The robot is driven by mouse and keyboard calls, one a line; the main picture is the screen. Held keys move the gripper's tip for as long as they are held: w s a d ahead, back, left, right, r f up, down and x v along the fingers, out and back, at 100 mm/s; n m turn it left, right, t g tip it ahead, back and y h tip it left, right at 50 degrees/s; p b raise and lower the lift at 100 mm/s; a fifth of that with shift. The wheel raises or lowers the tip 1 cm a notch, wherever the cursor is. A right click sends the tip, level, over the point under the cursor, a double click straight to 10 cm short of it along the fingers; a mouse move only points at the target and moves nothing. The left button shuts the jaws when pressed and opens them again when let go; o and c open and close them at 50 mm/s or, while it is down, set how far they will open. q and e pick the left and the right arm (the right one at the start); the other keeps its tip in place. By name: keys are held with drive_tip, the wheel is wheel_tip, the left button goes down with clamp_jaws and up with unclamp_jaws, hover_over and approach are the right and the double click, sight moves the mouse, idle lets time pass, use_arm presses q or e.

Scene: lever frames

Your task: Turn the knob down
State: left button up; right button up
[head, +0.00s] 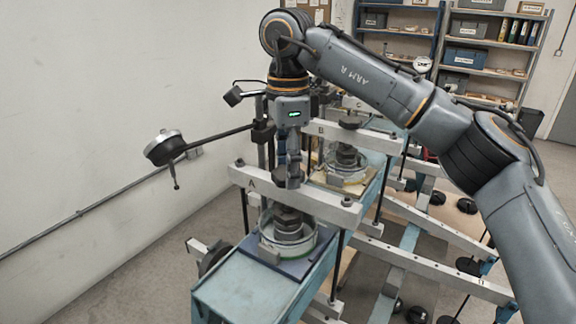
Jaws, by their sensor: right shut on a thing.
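My right arm comes in from the right and its gripper (290,172) points straight down over the beam marked A (330,208). Its fingers are shut on the dark knob (288,183) at the middle of that beam. The fingers cover much of the knob, so its turn is hard to read. Below the beam, a stack of dark discs (289,222) sits in a round clear-walled dish (300,245) on the blue bench. My left gripper is not in view.
A dark lever (215,140) with a round weight (163,147) sticks out left towards the wall. A second frame with beam B (372,140) stands close behind. Shelves (490,60) line the back. The floor at lower left is clear.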

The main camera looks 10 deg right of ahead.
idle(0.6)
drive_tip(key=o, duration=1.2)
drive_tip(key=shift+c, duration=0.2)
drive_tip(key=shift+r, duration=0.1)
wheel_tip(320, 180, up, 12)
